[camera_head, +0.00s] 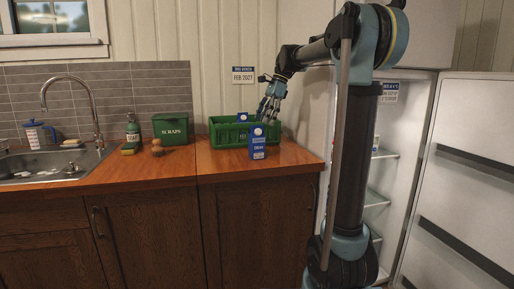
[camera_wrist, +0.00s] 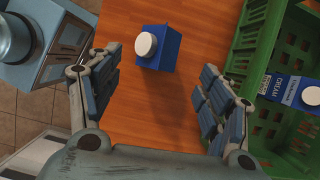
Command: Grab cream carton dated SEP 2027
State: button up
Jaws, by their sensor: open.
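A blue cream carton (camera_head: 258,142) with a white cap stands upright on the wooden counter, in front of the green crate. It also shows from above in the wrist view (camera_wrist: 168,50), ahead between my spread fingers. A second blue carton (camera_wrist: 295,88), lettered CREAM, is in the crate; its cap and top show over the rim in the head view (camera_head: 242,117). A white label is on it, but I cannot read a date on either carton. My gripper (camera_head: 268,112) is open and empty, pointing down above the counter by the crate; it also shows in the wrist view (camera_wrist: 160,68).
The green crate (camera_head: 222,132) has slotted walls. A wall sign (camera_head: 243,75) reads FEB 2027. A green SCRAPS box (camera_head: 173,129), soap bottle (camera_head: 133,130) and sink (camera_head: 60,168) are at left. An open fridge (camera_head: 385,180) is at right, behind my column.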

aim_at(257, 140)
jog(key=x, duration=1)
jog(key=shift+d+f, duration=0.1)
jog(key=c, duration=1.4)
